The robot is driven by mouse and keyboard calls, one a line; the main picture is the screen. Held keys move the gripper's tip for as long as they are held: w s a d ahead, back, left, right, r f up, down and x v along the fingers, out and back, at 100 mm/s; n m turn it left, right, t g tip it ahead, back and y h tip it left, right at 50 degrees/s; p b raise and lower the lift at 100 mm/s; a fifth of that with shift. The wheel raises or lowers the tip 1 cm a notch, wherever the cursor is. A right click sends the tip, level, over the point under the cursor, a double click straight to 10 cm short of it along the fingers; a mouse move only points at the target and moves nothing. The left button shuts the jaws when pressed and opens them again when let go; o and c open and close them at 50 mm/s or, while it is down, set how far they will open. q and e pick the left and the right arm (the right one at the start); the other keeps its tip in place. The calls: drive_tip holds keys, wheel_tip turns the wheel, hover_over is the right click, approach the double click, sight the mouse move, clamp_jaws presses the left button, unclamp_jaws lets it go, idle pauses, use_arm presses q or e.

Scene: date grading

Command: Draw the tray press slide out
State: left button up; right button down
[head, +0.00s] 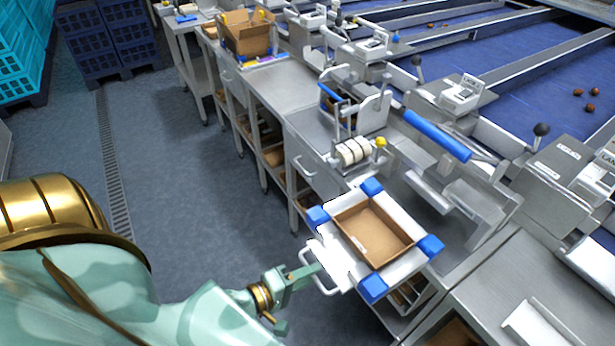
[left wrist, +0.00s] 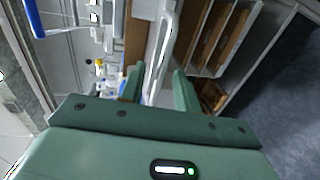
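The tray press slide (head: 415,262) is a pale plate with blue corner blocks, carrying an open brown cardboard tray (head: 372,232). It projects from the bench front, below the press with the blue lever bar (head: 437,136). Its pale loop handle (head: 327,286) is on the side facing my left arm. My left gripper (head: 290,296) is at this handle with its fingers apart. In the left wrist view the handle (left wrist: 163,48) runs toward the space between the green fingers (left wrist: 158,92). Contact with the fingers cannot be made out. My right gripper is not in view.
Steel benches with label devices and levers line the right, beside blue conveyor lanes (head: 545,80) with a few dates. A cardboard box (head: 248,36) stands at the back. Dark blue crates (head: 110,38) stand at the back left. The floor (head: 175,150) left of the benches is clear.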

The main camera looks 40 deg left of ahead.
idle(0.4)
use_arm(q)
drive_tip(key=p+v, duration=0.1)
drive_tip(key=v, duration=1.5)
drive_tip(key=shift+s, duration=0.15)
